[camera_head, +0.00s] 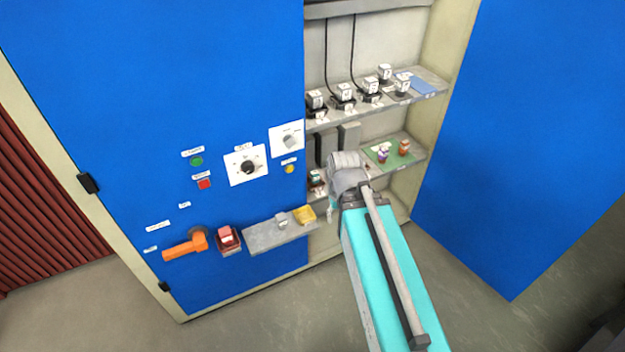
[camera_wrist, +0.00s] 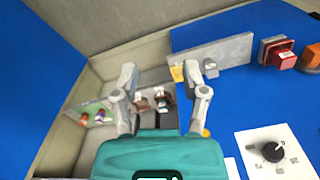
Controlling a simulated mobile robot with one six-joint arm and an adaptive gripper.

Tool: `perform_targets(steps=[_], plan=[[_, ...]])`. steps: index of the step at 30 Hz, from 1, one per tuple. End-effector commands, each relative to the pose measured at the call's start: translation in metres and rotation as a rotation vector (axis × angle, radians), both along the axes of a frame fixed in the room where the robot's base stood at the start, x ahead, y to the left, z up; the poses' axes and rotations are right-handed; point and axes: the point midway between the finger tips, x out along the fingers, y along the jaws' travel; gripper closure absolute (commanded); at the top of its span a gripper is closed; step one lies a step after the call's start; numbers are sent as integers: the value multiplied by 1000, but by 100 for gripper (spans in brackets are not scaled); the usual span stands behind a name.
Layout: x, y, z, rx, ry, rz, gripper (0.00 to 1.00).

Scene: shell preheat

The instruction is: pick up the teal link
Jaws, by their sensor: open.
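My gripper (camera_wrist: 170,72) is open in the wrist view, with its two grey fingers spread wide and nothing held between them. Beyond and between the fingers, two small parts with pale labels sit on the lower left shelf: a brownish one (camera_wrist: 141,103) and a darker one (camera_wrist: 162,98). In the head view, a small part with a teal top and some red (camera_head: 315,177) stands at that shelf's left end, just left of my grey wrist. It looks like the teal link. I cannot tell for certain which part it matches in the wrist view.
A green mat (camera_head: 379,156) with small coloured parts lies on the lower shelf's right. The upper shelf (camera_head: 330,118) holds several labelled blocks. The blue door (camera_head: 540,130) bounds the right; an orange handle (camera_head: 186,245) sticks out left.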

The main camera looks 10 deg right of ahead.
Motion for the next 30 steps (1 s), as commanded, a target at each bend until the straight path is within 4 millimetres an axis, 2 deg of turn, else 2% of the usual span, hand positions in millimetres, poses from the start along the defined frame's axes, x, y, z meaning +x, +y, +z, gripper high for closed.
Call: perform_targets(steps=[1, 5, 6, 14, 21, 30], plan=[[0, 0, 0, 0, 0, 0, 34], [2, 1, -3, 6, -5, -7, 9], [3, 1, -5, 11, -8, -12, 9], [22, 7, -35, 93, -60, -107, 9], [55, 24, -75, 244, -136, -274, 9], [100, 43, -117, 469, -210, -518, 9]])
